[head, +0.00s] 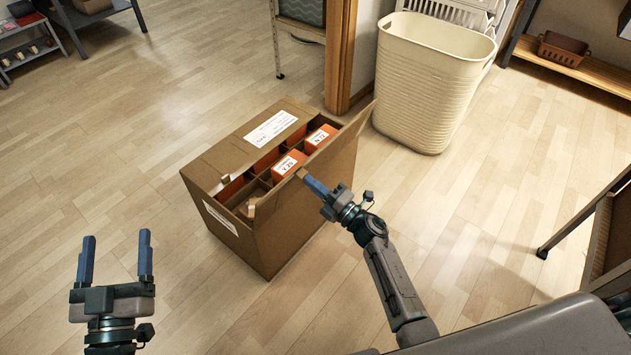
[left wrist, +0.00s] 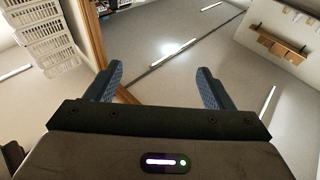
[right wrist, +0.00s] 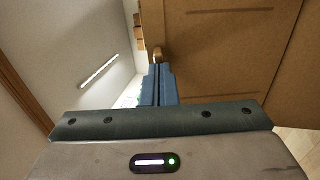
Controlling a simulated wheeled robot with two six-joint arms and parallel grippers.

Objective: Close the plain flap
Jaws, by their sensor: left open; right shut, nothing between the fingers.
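A brown cardboard box (head: 300,222) stands on the floor. Its labelled flap (head: 235,150) lies flat over the left part of the top. The plain flap (head: 345,134) stands raised along the right side, leaving orange-topped boxes (head: 289,166) visible in the compartments. My right gripper (head: 304,177) is shut and empty, its tips at the plain flap's outer side by a small tan tab; I cannot tell whether they touch. In the right wrist view, the shut fingers (right wrist: 158,72) are close to brown cardboard (right wrist: 215,60). My left gripper (head: 116,240) is open and empty, left of the box.
A cream laundry basket (head: 425,85) stands behind and right of the box, near a wooden door post (head: 340,55). A dark-legged table (head: 590,215) is at the right edge. The floor (head: 90,150) left of the box is clear.

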